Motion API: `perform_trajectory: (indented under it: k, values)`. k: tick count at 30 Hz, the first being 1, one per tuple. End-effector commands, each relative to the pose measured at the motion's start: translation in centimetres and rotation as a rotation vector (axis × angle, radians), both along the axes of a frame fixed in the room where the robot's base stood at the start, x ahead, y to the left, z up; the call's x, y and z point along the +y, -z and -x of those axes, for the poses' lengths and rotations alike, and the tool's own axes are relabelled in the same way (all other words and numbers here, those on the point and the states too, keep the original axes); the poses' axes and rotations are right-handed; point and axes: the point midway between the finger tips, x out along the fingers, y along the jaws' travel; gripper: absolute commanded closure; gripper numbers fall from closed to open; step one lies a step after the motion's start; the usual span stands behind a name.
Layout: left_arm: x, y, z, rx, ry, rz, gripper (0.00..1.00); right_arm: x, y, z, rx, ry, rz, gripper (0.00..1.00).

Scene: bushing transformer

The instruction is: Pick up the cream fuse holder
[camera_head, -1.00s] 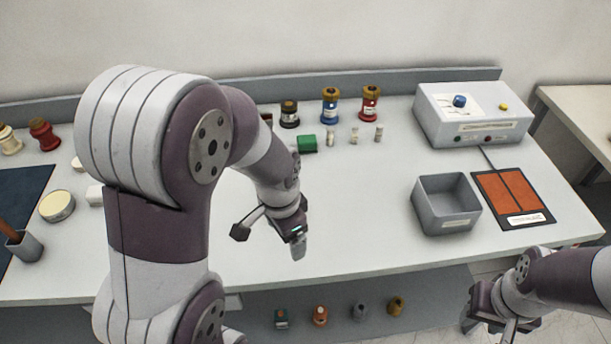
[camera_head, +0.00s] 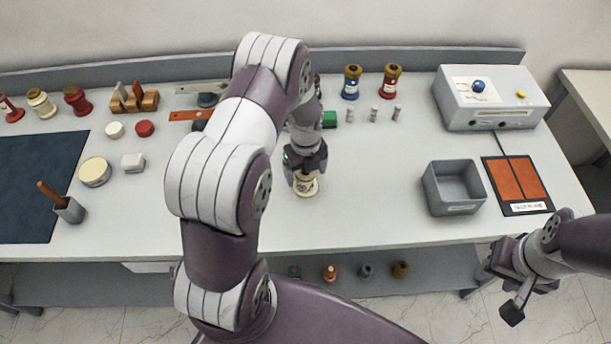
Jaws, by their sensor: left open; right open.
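A cream piece with a dark marking (camera_head: 307,187), which looks like the cream fuse holder, stands on the white table near the middle. My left gripper (camera_head: 305,172) is open and right over it, pointing down; its fingers hide the upper part of the piece. I cannot tell whether they touch it. My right gripper (camera_head: 510,288) is open and empty, low at the right beyond the table's front edge.
A grey bin (camera_head: 435,195) and an orange pad (camera_head: 517,180) lie to the right. A white control box (camera_head: 450,110) stands behind them. Blue (camera_head: 351,84) and red (camera_head: 390,82) bushings and small cream pegs (camera_head: 374,114) stand at the back. The front middle table is clear.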

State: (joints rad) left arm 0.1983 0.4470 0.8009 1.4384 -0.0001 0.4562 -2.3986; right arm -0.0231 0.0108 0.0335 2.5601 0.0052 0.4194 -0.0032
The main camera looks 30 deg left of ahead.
Motion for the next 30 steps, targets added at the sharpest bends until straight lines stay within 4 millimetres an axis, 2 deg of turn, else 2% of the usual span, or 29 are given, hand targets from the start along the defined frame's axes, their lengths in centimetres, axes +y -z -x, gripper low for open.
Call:
perform_trajectory:
  k: [1, 3, 6, 12, 17, 18, 19, 30]
  values:
    - [0.0, 0.3, 0.2, 0.004, 0.0, 0.001, 0.14, 0.0, -1.2, 0.0, 0.0, 0.0, 0.0, 0.57]
    - [0.0, 1.8, 0.1, 0.002, 0.0, 0.001, 0.14, 0.0, -1.2, 0.0, -0.001, 0.0, 0.0, 0.57]
    - [0.0, 2.7, 0.1, 0.001, -0.001, 0.001, 0.14, 0.0, -1.3, 0.0, 0.0, 0.0, 0.0, 0.57]
    - [0.0, 2.9, 0.0, -0.001, -0.001, 0.0, 0.14, 0.0, -1.1, 0.0, 0.0, 0.0, 0.0, 0.57]
    - [0.0, 2.9, 0.0, -0.001, -0.001, 0.0, 0.66, 0.0, -1.1, 0.0, 0.0, 0.0, 0.0, 0.57]
    - [0.0, 2.8, 0.0, -0.001, -0.001, 0.0, 0.79, 0.0, -1.1, 0.0, 0.0, 0.0, 0.0, 0.57]
    - [0.0, 2.8, 0.0, -0.001, -0.001, 0.0, 0.82, 0.0, -1.1, 0.0, 0.0, 0.0, 0.0, 0.57]
    - [0.0, 2.3, -0.1, -0.004, -0.001, -0.001, 0.83, 0.0, -0.8, 0.0, 0.0, 0.0, 0.0, 0.57]
